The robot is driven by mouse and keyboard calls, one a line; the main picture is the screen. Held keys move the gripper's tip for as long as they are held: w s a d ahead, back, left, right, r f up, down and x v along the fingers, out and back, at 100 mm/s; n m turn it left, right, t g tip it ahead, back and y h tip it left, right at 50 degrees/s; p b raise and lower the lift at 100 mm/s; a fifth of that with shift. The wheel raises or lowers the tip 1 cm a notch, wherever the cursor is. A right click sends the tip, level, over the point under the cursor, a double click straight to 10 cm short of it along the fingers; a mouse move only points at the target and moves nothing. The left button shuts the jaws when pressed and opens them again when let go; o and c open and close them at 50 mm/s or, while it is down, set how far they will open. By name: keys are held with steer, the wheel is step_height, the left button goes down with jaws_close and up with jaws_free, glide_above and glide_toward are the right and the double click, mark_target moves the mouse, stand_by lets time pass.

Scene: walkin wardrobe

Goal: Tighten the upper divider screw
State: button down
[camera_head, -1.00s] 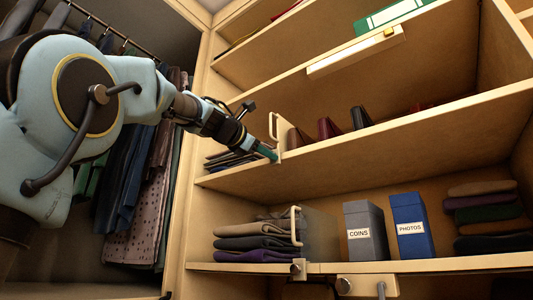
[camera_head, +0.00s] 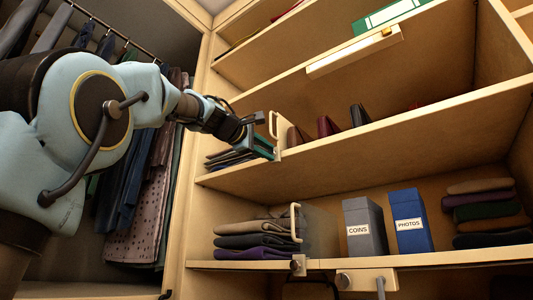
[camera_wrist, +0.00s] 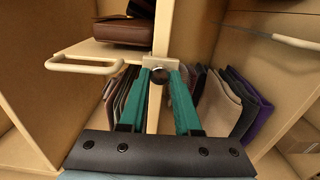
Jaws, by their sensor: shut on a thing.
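The upper divider screw, a dark round knob (camera_wrist: 159,76), sits on a pale clamp (camera_wrist: 158,63) at the shelf's front edge. In the wrist view my gripper (camera_wrist: 159,74) has its two teal fingers closed on either side of the knob, gripping it. In the head view my gripper (camera_head: 273,156) reaches from the left to the front of the upper divider (camera_head: 278,155); its fingers hide the screw there. The divider's cream handle (camera_head: 273,125) stands upright above the clamp and also shows at the left in the wrist view (camera_wrist: 85,63).
A lower divider (camera_head: 320,235) has its own handle (camera_head: 296,223) and screw (camera_head: 298,266). Folded clothes lie behind my fingers and on the shelf below, beside a COINS box (camera_head: 366,230) and a PHOTOS box (camera_head: 410,222). Hanging clothes (camera_head: 145,200) are at the left.

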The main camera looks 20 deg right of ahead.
steer(key=m+b, duration=0.6)
steer(key=m, duration=1.9)
steer(key=shift+f+m, duration=0.15)
steer(key=shift+m, duration=0.25)
steer(key=c, duration=0.6)
jaws_free()
